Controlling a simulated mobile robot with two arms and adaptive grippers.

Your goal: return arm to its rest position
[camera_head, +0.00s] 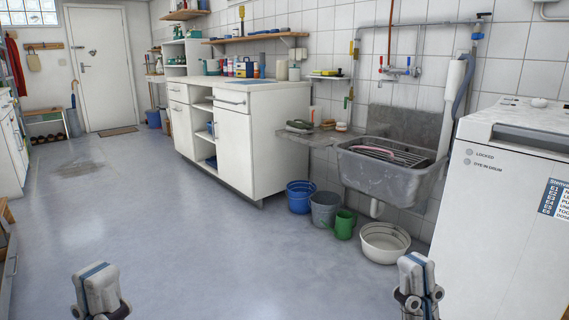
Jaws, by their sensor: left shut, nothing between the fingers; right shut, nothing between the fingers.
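My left gripper (99,290) is at the bottom left of the head view, low over the open floor. It is shut and holds nothing. Most of both arms is outside the picture.
A white machine (484,220) stands at the right. A grey sink (385,178) hangs on the wall, with a white basin (384,252), green can (344,224), grey bucket (324,209) and blue bucket (300,196) below. White cabinets (233,147) stand behind. The middle floor (190,240) is clear.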

